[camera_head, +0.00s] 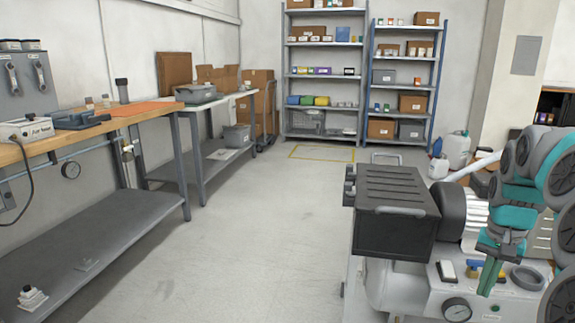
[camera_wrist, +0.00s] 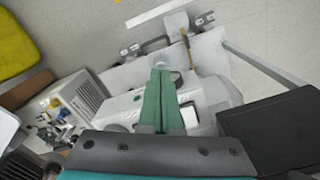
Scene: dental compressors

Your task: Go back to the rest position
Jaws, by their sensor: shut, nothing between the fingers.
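My gripper (camera_head: 488,278) hangs at the right of the head view, green fingers pointing down, on my teal and grey arm. It is over the top panel of a white compressor unit (camera_head: 420,285); I cannot tell whether the tips touch it. In the wrist view the two green fingers (camera_wrist: 161,78) lie together with nothing between them. The unit shows a round gauge (camera_head: 457,310), a black-and-white rocker (camera_head: 446,270), and a dark round knob or ring (camera_head: 527,278). The fingers and arm hide part of the panel.
A black ribbed box (camera_head: 390,205) stands on the unit, left of my gripper. A wooden-topped workbench (camera_head: 90,130) runs along the left wall. Shelving racks (camera_head: 325,70) and white jugs (camera_head: 455,150) stand at the back. The grey floor (camera_head: 245,230) between is clear.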

